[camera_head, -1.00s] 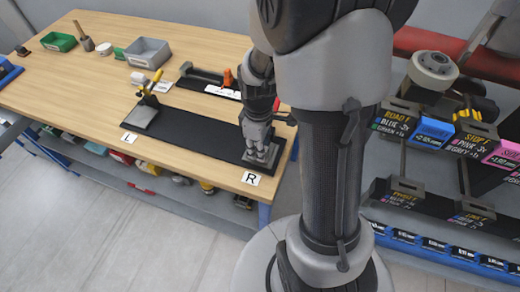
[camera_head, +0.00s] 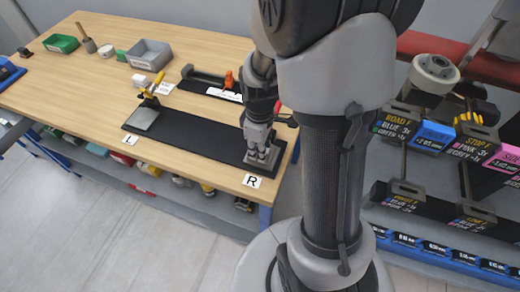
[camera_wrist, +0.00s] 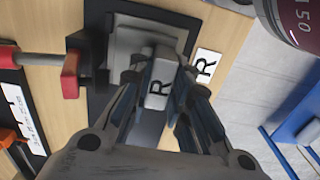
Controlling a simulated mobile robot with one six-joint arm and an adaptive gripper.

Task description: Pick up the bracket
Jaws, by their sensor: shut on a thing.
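The bracket (camera_wrist: 160,84), a grey piece marked with a black R, sits between the fingers of my gripper (camera_wrist: 165,72) in the wrist view. The fingers press on it from both sides. In the head view my gripper (camera_head: 261,148) points down at the right end of the black mat (camera_head: 195,134), by the R label. There the bracket is small and mostly hidden by the fingers. A grey plate (camera_wrist: 130,38) lies just beyond the bracket in the wrist view. I cannot tell whether the bracket is clear of the surface below it.
A grey plate with a yellow-handled clamp (camera_head: 145,112) stands at the mat's left end, by the L label (camera_head: 130,140). Behind the mat are a black fixture with an orange part (camera_head: 229,80) and a grey bin (camera_head: 150,54). The table's left front is clear.

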